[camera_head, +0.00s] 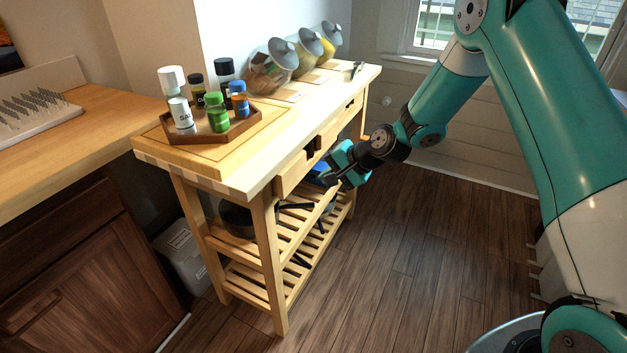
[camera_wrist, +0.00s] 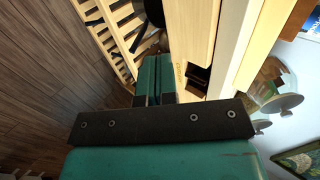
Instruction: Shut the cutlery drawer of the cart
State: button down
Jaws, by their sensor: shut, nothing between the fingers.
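The wooden cart (camera_head: 330,95) stands at the middle of the head view. Its near drawer (camera_head: 291,175) has a pale wood front that seems to stand out a little from the cart's side; I cannot see its contents. The drawer front also shows in the wrist view (camera_wrist: 190,35), beside a dark gap. A second drawer front (camera_head: 346,112) is farther along the same side. My gripper (camera_head: 326,177) is shut and empty, low beside the cart near the drawer fronts. Its teal fingers show together in the wrist view (camera_wrist: 154,80). Whether they touch the drawer is unclear.
A tray (camera_head: 222,140) of several spice bottles and several tilted glass jars (camera_head: 272,72) stand on the cart top. Slatted shelves (camera_head: 285,240) with a dark pan (camera_head: 237,217) lie below. A wooden counter (camera_head: 60,135) is at left. The floor (camera_head: 420,250) at right is clear.

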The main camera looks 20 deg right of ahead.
jog(key=v, duration=0.4)
jog(key=t+y+b, duration=0.4)
jog(key=b, duration=0.5)
send_near(292, 179)
jog(key=p+x, duration=0.1)
jog(key=x, duration=0.5)
jog(key=shift+f, duration=0.1)
jog(key=shift+w+a+f, duration=0.1)
jog(key=shift+w+a, duration=0.25)
jog(key=shift+w, duration=0.15)
